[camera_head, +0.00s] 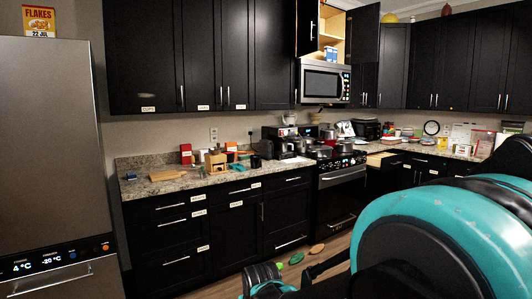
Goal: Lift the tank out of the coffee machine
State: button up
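The coffee machine (281,143) appears as a dark, boxy appliance with silver parts on the left counter, just left of the stove. It is small and far off in the view. Its tank cannot be told apart from the body at this distance. My arm fills the lower right in black and teal, well in front of the counter. More dark and teal parts of mine show at the bottom middle. I cannot make out any gripper fingers in this view.
The left counter (135,160) holds a cutting board (167,175), a wooden block (216,162) and small clutter. Pots (318,151) crowd the stove under a microwave (324,82). A drawer (380,158) and an upper cabinet (334,25) stand open. Small items (317,249) lie on the floor.

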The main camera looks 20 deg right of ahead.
aim_at(266, 146)
jog(key=i+l, duration=0.2)
jog(key=i, duration=0.3)
jog(key=i+l+u, duration=0.1)
jog(key=i, duration=0.4)
jog(key=i+l, duration=0.3)
jog(key=i, duration=0.15)
jog(key=i+l+u, duration=0.1)
jog(key=i+l, duration=0.15)
jog(key=i, duration=0.25)
jog(key=i+l, duration=0.3)
jog(key=i, duration=0.15)
